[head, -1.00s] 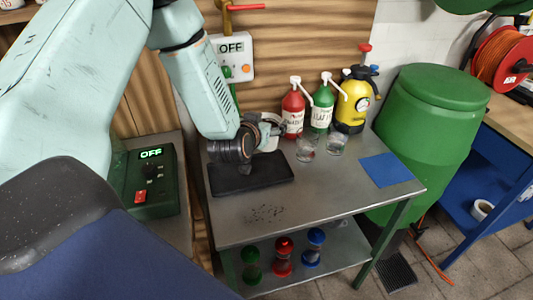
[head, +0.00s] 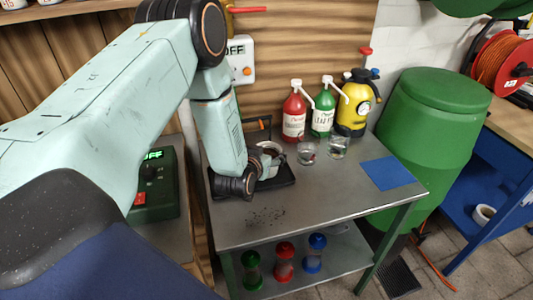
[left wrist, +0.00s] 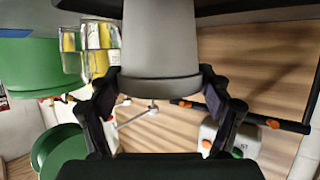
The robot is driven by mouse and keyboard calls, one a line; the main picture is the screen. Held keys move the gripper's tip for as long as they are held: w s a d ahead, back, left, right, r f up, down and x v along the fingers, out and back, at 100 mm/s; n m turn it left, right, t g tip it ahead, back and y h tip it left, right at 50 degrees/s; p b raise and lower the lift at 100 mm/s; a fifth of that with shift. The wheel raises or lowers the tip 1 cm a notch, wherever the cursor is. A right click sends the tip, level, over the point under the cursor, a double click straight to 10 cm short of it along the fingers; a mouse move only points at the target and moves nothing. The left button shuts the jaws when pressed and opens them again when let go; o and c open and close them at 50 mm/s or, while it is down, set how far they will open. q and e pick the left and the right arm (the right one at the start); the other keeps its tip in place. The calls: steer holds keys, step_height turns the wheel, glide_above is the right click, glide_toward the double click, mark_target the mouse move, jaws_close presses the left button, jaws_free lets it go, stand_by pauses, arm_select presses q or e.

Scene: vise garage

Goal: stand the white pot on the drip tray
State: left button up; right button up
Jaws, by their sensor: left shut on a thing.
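The white pot (left wrist: 160,40) sits between the fingers of my left gripper (left wrist: 163,100) in the left wrist view. That view is upside down, and the pot's broad rim faces the picture's bottom, so the pot looks upright. In the head view its pale rim (head: 272,147) shows just right of my left wrist, at the back of the black drip tray (head: 280,178). My left gripper (head: 264,160) is shut on the pot over the tray. My arm hides part of both, and I cannot tell whether the pot's base touches the tray. My right gripper is not in view.
Two glasses (head: 338,147) stand right of the tray, with red (head: 293,118) and green (head: 322,121) pump bottles and a yellow sprayer (head: 355,110) behind. A blue mat (head: 386,172) lies at the right. Dark crumbs (head: 266,216) dot the clear front of the metal table.

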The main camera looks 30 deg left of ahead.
arm_select(q)
steer(key=o, duration=0.8)
steer(key=shift+f, duration=0.15)
steer(key=o, duration=0.5)
steer(key=shift+d, duration=0.15)
steer(key=shift+c, duration=0.2)
steer(key=shift+r, duration=0.25)
steer(key=p+v, duration=0.1)
steer(key=v, duration=1.1)
steer(key=shift+f, duration=0.1)
